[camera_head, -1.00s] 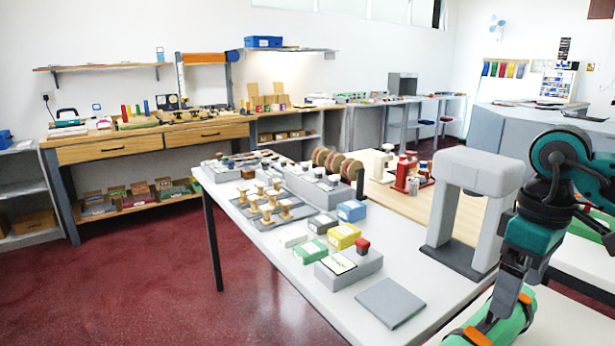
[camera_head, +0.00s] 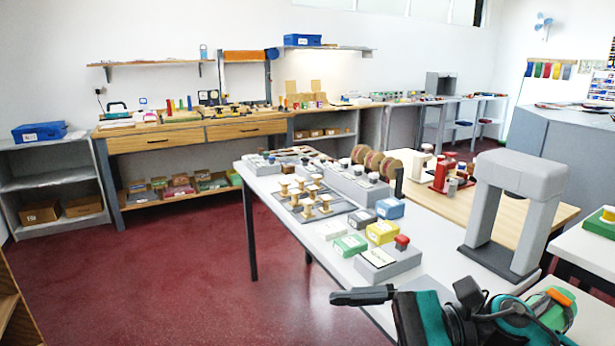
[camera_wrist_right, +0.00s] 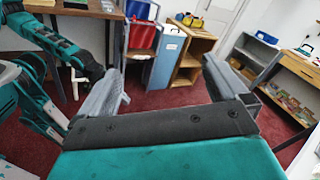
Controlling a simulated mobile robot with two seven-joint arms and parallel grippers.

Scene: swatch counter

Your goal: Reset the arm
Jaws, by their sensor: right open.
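My right arm reaches in at the lower right of the head view, low over the near end of the grey-white counter (camera_head: 335,268). Its right gripper (camera_head: 345,297) points left, in front of the counter's near edge, seen side-on. In the right wrist view this gripper (camera_wrist_right: 168,80) has its two grey fingers wide apart, with nothing between them, only floor and distant furniture. My left gripper shows in neither view; teal links of my own show at the left of the wrist view.
A grey block with a red knob (camera_head: 390,262), yellow box (camera_head: 382,232) and green box (camera_head: 350,245) stand near the arm. A tall grey arch (camera_head: 545,195) stands to the right. A green and orange object (camera_head: 556,310) is partly hidden behind the arm. Red floor (camera_head: 170,285) at left is clear.

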